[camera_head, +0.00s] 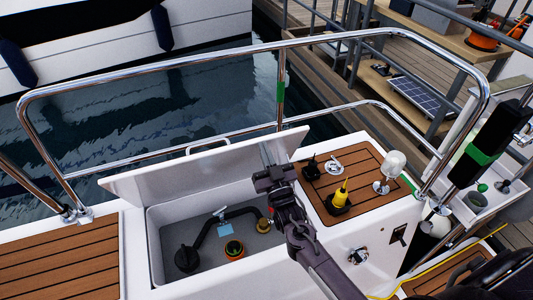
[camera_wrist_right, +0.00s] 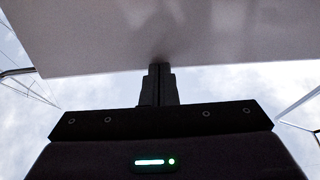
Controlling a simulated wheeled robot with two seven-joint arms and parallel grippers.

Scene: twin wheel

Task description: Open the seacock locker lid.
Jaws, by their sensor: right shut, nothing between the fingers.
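The white seacock locker lid (camera_head: 190,168) stands raised and tilted over the locker in the head view, with a metal handle (camera_head: 208,146) at its far edge. The locker (camera_head: 158,222) lies open below it, showing a dark hose (camera_head: 205,232) and fittings inside. My right gripper (camera_head: 266,152) is shut and empty, its fingers pointing up at the right end of the lid's inner face. In the right wrist view the shut fingertips (camera_wrist_right: 159,70) meet the near edge of the lid's pale surface (camera_wrist_right: 180,35); whether they touch it I cannot tell. My left gripper is out of view.
A chrome rail (camera_head: 240,48) arches behind the lid, with water beyond. Right of the locker, a teak-topped console (camera_head: 365,170) carries a yellow-and-black item (camera_head: 341,195) and a white knobbed fitting (camera_head: 394,162). A teak seat (camera_head: 65,262) lies left.

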